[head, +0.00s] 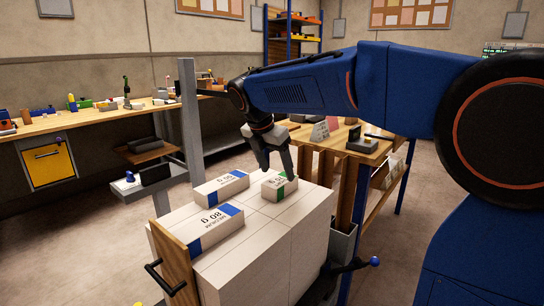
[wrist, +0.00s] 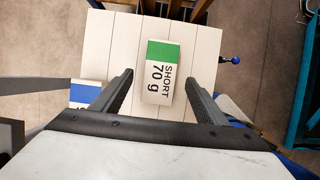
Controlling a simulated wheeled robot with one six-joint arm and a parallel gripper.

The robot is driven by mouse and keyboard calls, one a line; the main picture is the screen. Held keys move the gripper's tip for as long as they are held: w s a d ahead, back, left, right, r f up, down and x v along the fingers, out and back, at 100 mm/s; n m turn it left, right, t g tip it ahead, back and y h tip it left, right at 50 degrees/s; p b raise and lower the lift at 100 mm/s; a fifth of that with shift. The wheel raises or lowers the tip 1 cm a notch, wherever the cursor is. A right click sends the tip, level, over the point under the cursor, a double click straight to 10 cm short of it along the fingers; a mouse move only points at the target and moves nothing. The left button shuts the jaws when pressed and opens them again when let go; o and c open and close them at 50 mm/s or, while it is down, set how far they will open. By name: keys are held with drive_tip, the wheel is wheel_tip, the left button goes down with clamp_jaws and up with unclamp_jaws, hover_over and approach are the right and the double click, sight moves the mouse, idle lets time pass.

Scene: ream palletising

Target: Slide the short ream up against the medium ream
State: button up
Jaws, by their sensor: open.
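The short ream (head: 280,187), a small white pack with a green end band, lies flat on the white block stack. In the wrist view the short ream (wrist: 158,85) reads "SHORT 70 g". My gripper (head: 277,160) is over it, pointing down. Its open fingers show in the wrist view (wrist: 160,88), one on each side of the ream with gaps. Two blue-banded reams lie left of it: a farther one (head: 220,188) and a nearer one marked 80 g (head: 216,228). I cannot read which is medium. A blue-banded ream (wrist: 84,92) is partly hidden by the left finger.
The white stack (head: 290,235) has bare top around the short ream, with a gap to the blue-banded reams. A wooden board (head: 172,262) stands at its near left side. A wooden table (head: 330,140) with small items stands behind right, and a workbench (head: 60,122) at the left.

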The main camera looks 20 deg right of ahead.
sight(279, 180)
drive_tip(key=shift+x, duration=3)
drive_tip(key=shift+r, duration=0.1)
drive_tip(key=c, duration=1.3)
drive_tip(key=shift+s+a, duration=0.95)
drive_tip(key=shift+a, duration=0.35)
drive_tip(key=shift+s+a, duration=0.95)
drive_tip(key=shift+a, duration=0.35)
drive_tip(key=shift+s+a, duration=0.9)
drive_tip(key=shift+a, duration=0.35)
drive_tip(key=shift+s+a, duration=0.8)
drive_tip(key=shift+a, duration=0.35)
drive_tip(key=o, duration=1.3)
